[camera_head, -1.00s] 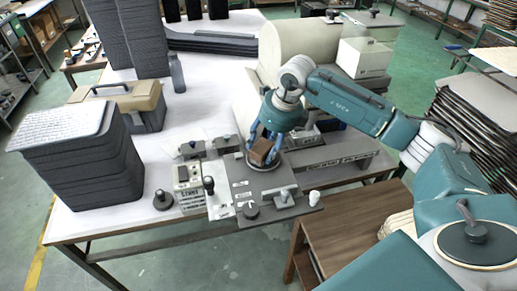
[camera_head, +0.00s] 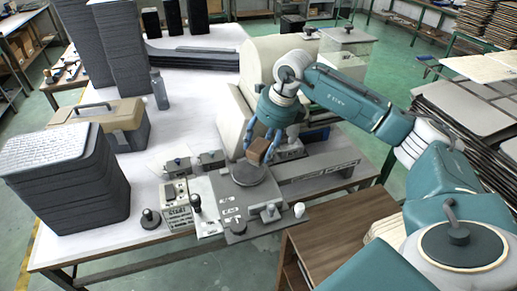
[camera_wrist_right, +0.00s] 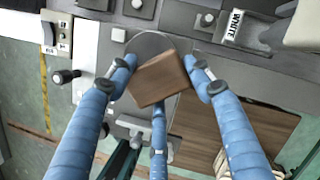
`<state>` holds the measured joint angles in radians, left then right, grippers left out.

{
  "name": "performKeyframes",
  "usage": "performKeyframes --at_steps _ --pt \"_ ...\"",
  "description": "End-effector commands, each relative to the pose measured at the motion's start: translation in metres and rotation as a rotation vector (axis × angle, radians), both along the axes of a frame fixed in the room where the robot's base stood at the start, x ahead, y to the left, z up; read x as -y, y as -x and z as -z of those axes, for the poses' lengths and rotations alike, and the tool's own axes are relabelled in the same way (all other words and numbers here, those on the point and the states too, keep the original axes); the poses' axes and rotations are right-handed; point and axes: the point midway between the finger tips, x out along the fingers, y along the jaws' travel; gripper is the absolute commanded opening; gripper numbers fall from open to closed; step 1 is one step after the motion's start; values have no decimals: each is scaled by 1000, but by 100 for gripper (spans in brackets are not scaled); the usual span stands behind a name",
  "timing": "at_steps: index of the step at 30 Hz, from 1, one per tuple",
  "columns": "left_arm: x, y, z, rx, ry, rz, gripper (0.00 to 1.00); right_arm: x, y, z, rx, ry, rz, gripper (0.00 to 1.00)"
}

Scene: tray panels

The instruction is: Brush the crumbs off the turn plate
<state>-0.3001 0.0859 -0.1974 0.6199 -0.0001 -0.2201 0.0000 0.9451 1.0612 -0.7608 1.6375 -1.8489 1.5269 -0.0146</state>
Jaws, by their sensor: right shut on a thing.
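The turn plate is a dark grey round disc (camera_head: 243,175) on the grey control panel, and its upper part shows in the right wrist view (camera_wrist_right: 146,42). My right gripper (camera_head: 261,147) is shut on a brown wooden block (camera_head: 257,151), perhaps the brush; no bristles show. In the right wrist view the block (camera_wrist_right: 158,79) sits tilted between the blue fingers (camera_wrist_right: 161,80) and covers part of the plate. In the head view the block is over the plate's upper right edge; I cannot tell whether it touches. I can make out no crumbs. My left gripper is out of view.
The control panel (camera_head: 230,205) carries knobs and a lever (camera_head: 195,204) near the plate. A cream machine body (camera_head: 275,60) stands just behind. Black stacks (camera_head: 70,180) and a tan case (camera_head: 115,118) are at left.

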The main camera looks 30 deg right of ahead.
Motion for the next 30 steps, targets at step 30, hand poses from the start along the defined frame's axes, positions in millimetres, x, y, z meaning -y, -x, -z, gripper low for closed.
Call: performKeyframes --at_steps 30 --pt "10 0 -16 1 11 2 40 10 3 -27 1 0 3 26"
